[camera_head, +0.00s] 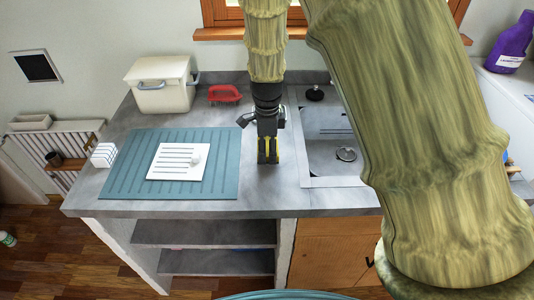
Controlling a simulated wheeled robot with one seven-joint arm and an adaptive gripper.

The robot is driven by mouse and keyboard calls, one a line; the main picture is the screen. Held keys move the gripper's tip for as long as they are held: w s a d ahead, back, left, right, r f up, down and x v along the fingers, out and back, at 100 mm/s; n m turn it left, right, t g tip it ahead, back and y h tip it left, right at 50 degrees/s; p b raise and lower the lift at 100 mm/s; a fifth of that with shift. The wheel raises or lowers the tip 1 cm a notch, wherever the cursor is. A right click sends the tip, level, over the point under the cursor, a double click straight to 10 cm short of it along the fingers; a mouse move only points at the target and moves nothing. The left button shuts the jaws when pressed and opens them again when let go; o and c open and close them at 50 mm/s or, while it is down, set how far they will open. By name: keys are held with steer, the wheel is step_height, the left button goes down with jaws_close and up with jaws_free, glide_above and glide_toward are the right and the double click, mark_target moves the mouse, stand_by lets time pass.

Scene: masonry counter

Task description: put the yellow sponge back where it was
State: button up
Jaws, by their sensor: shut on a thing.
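My gripper (268,158) points down over the grey counter (225,205), between the teal mat and the sink. It is shut on the yellow sponge (277,155). Only thin yellow parts of the sponge show around the dark fingers; the rest is hidden behind them. I cannot tell whether the sponge touches the counter.
A teal ribbed mat (120,182) holds a white slotted board (165,173) with a small round white thing (195,161). A white ribbed block (104,155), a cream bin (160,95) and a red item (224,94) stand around it. The sink (322,160) is right.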

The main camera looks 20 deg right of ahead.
mark_target(267, 146)
steer(key=shift+f, duration=0.5)
steer(key=shift+r, duration=0.15)
steer(key=o, duration=1.1)
steer(key=shift+c, duration=0.2)
step_height(267, 146, up, 12)
steer(key=b, duration=0.2)
